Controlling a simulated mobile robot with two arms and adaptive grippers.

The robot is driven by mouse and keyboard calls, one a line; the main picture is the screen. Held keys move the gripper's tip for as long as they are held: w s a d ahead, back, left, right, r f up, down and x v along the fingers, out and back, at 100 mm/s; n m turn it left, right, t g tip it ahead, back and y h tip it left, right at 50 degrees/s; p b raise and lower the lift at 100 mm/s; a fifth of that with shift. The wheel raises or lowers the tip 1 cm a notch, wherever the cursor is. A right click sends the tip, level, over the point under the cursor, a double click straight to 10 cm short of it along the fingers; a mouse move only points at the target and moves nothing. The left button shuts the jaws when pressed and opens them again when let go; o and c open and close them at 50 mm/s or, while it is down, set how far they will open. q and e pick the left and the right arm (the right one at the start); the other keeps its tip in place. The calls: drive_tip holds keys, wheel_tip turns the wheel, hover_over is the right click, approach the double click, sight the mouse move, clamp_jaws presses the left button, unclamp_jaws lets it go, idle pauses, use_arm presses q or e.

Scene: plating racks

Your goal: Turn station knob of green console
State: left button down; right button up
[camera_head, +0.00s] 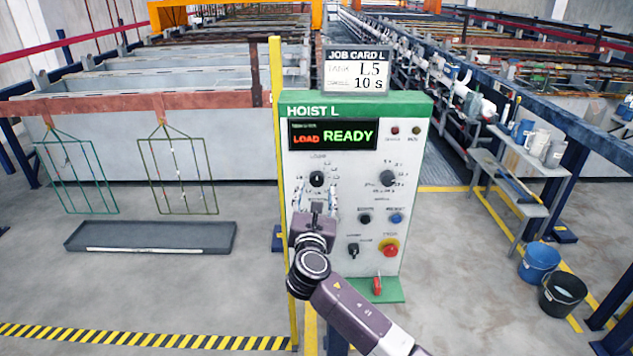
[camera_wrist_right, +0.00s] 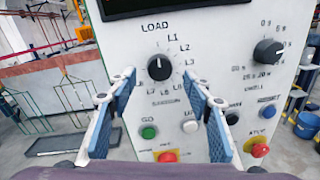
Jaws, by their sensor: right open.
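The green console (camera_head: 420,110) is a white cabinet with a green top band marked HOIST L. Its display (camera_head: 333,135) reads LOAD READY. The station knob (camera_head: 316,178) is black, on the left of the panel. In the right wrist view the station knob (camera_wrist_right: 159,67) has its white pointer up, towards LOAD, with L1 to L8 around it. My right gripper (camera_head: 317,199) is in front of the panel, just below the knob in the head view. In the wrist view its open fingers (camera_wrist_right: 160,84) stand either side of the knob's line, apart from it. My left gripper is out of view.
A job card (camera_head: 357,70) above reads L5, 10 s. The dwell knob (camera_head: 387,177) and red stop button (camera_head: 390,247) are at the right. A yellow post (camera_head: 278,130) borders the console's left side.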

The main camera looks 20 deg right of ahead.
sight(317, 182)
drive_tip(key=shift+p+x, duration=0.35)
drive_tip(key=shift+x, duration=1.75)
drive_tip(key=shift+c, duration=0.5)
drive_tip(key=c, duration=1)
